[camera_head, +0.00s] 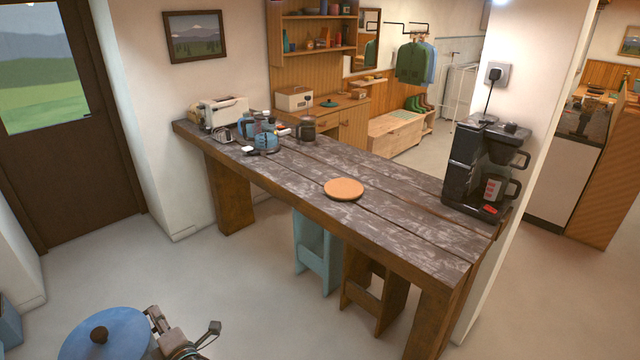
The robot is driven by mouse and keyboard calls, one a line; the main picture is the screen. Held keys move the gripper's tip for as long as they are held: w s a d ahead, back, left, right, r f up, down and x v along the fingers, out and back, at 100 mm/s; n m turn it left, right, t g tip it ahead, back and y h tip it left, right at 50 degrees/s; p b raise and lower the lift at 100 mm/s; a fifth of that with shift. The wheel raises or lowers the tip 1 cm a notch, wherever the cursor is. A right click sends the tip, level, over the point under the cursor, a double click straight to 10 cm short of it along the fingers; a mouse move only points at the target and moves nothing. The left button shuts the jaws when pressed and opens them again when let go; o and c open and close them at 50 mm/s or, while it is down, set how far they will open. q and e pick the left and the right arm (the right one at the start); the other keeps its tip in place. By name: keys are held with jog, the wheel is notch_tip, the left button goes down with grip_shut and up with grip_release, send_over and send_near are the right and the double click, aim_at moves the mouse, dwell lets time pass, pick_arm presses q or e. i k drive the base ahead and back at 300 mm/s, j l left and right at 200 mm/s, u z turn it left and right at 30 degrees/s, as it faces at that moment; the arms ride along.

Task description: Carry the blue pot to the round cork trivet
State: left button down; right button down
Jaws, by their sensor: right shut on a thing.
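The blue pot (122,330) is at the bottom left of the head view, near me and over the floor. It has a blue lid with a dark round knob, and the bottom edge of the picture cuts it off. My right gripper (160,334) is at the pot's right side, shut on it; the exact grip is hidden. My left gripper is not in view. The round cork trivet (344,189) lies bare on the dark wooden counter (400,205), well beyond and to the right of the pot.
A black coffee maker (485,170) stands at the counter's right end. Counter around the trivet is clear. A teal stool (312,255) and a brown stool (372,285) stand beneath.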

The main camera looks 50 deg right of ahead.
aim_at(344, 187)
jog(key=i, duration=2.65)
jog(key=i+z, duration=0.2)
jog(key=k+l+z, duration=0.1)
jog(key=z, duration=2.8)
